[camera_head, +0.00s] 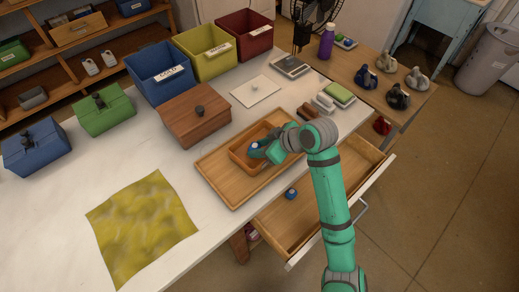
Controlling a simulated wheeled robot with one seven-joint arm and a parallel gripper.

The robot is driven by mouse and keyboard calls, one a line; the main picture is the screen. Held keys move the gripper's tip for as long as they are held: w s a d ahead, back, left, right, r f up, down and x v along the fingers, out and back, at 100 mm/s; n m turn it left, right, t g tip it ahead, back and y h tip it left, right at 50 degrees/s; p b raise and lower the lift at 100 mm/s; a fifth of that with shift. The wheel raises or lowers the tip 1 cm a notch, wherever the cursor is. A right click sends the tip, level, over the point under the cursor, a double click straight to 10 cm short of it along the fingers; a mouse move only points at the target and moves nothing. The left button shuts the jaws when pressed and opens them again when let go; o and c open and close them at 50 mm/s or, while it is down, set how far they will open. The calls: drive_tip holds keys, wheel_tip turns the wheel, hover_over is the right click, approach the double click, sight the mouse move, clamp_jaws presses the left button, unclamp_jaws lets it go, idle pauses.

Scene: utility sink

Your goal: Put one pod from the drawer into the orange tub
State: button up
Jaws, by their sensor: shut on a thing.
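The orange tub (236,158) sits on a wooden tray (222,184) on the white counter. My gripper (257,148) reaches over the tub from the right and is shut on a small blue pod, which is mostly hidden by the fingers. The pod's exact height above the tub floor cannot be told. The drawer (273,227) is pulled open below the counter's front edge. Another blue pod (290,194) with a pale top lies in the drawer. My arm covers part of the drawer.
A brown lidded box (195,118) stands behind the tray. Blue (160,77), yellow (205,52) and red (245,35) bins line the back. A yellow cloth (142,225) lies at front left. Sponges (340,94) sit right of the tub.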

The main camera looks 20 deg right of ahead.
drive_tip(key=shift+f, duration=0.7)
drive_tip(key=shift+f, duration=0.35)
drive_tip(key=shift+s+f, duration=0.15)
drive_tip(key=shift+f, duration=0.3)
drive_tip(key=o, duration=1)
drive_tip(key=shift+a+f, duration=0.1)
drive_tip(key=shift+a, duration=0.05)
drive_tip(key=shift+o, duration=0.2)
drive_tip(key=shift+r, duration=0.65)
drive_tip(key=v, duration=1.2)
drive_tip(key=shift+r, duration=0.25)
